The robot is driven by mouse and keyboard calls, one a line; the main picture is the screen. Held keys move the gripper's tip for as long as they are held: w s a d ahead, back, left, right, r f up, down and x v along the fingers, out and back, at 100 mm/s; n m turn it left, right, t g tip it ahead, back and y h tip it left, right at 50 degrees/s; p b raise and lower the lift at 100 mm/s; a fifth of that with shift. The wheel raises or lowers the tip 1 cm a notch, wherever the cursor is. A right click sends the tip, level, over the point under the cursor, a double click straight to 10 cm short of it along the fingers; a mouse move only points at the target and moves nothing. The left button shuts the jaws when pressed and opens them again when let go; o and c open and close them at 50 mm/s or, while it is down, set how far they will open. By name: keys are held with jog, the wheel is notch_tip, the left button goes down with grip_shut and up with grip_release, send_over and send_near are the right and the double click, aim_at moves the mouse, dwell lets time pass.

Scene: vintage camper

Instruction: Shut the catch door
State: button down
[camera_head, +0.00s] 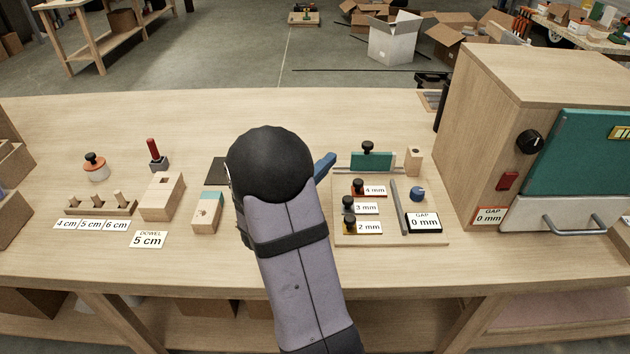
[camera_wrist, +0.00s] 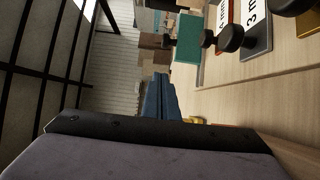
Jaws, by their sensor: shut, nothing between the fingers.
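A teal door panel (camera_head: 580,152) fronts the wooden cabinet at the right of the bench. I cannot tell whether it stands slightly proud of the frame. A small upright teal plate (camera_head: 371,161) with a black knob (camera_head: 367,147) stands at the back of a gauge board (camera_head: 435,238). This plate also shows in the wrist view (camera_wrist: 187,40). Which one is the catch door is not labelled. My gripper (camera_head: 325,166) is shut and empty, its blue fingers just left of the small teal plate. The fingers also show in the wrist view (camera_wrist: 160,98). My arm hides part of the bench.
A small wooden block (camera_head: 413,161) stands beside the teal plate. The cabinet has a black dial (camera_head: 530,142) and a grey handle (camera_head: 575,226). Dowel pieces (camera_head: 100,205) stand left.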

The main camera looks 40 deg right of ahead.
jog(key=shift+b+v, duration=0.55)
jog(key=shift+v, duration=2.15)
jog(key=s+d+r+m+g+y+p, duration=0.3)
jog(key=d+r+m+g+p, duration=0.85)
jog(key=p, duration=0.35)
jog(key=w+a+f+m+t+y, duration=0.1)
jog(key=w+a+m+t+y, duration=0.3)
jog(key=w+y, duration=0.3)
jog(key=w+t, duration=0.1)
jog(key=w, duration=0.2)
jog(key=shift+w+f+y, duration=0.2)
jog(key=shift+w+y, duration=0.1)
jog(key=shift+d, duration=0.1)
